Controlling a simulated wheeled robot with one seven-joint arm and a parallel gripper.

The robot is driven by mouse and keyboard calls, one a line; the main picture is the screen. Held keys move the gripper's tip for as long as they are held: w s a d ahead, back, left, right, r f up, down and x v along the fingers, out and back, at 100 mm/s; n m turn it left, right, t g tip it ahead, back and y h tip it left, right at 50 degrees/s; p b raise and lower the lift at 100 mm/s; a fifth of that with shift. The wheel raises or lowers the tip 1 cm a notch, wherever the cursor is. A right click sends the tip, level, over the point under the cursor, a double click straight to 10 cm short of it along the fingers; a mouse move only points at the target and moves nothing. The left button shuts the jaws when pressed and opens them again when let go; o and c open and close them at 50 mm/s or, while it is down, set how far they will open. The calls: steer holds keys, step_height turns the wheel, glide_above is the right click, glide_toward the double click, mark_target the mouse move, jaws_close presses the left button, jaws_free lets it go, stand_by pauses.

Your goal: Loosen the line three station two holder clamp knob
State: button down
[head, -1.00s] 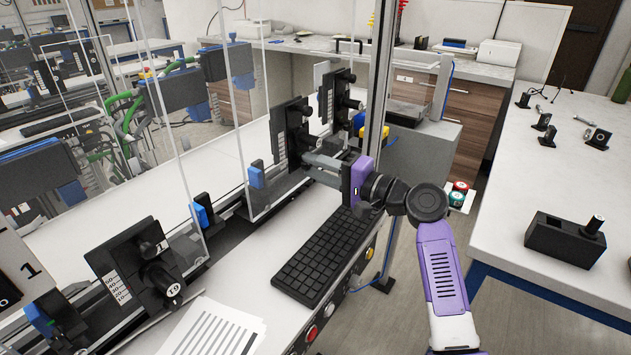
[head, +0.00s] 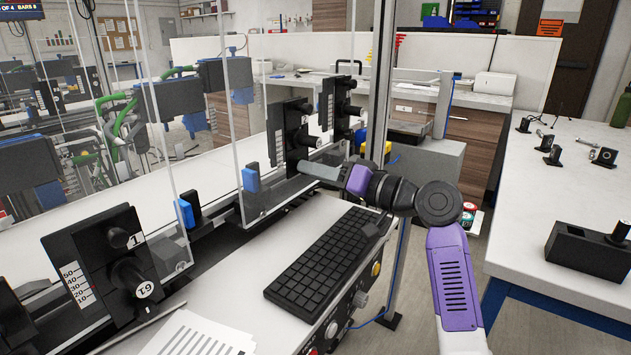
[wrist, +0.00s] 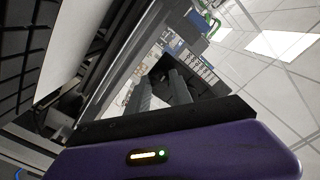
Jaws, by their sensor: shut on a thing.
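My gripper (head: 306,168) reaches left over the conveyor to the middle black holder (head: 291,128), its grey fingers at the holder's lower front. It is shut on that holder's clamp knob, which the fingers mostly hide in the head view. In the wrist view the two fingers (wrist: 163,90) reach up to the black holder body (wrist: 205,82), which has a white scale strip; the gripped knob cannot be made out clearly there. A similar holder (head: 100,262) with a black knob and a numbered scale stands in the left foreground. Another black holder (head: 343,105) stands farther back.
Clear upright panels (head: 160,150) and a metal post (head: 379,80) stand close to the arm. A black keyboard (head: 325,258) lies below it on the conveyor's edge, with printed paper (head: 200,335) nearby. A white table (head: 560,180) stands at right.

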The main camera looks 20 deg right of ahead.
steer(key=shift+r+n, duration=0.1)
steer(key=shift+n, duration=0.2)
steer(key=c, duration=1.1)
jaws_free()
steer(key=shift+c, duration=0.2)
steer(key=v, duration=0.7)
steer(key=shift+s+d, duration=0.25)
steer(key=shift+s, duration=0.05)
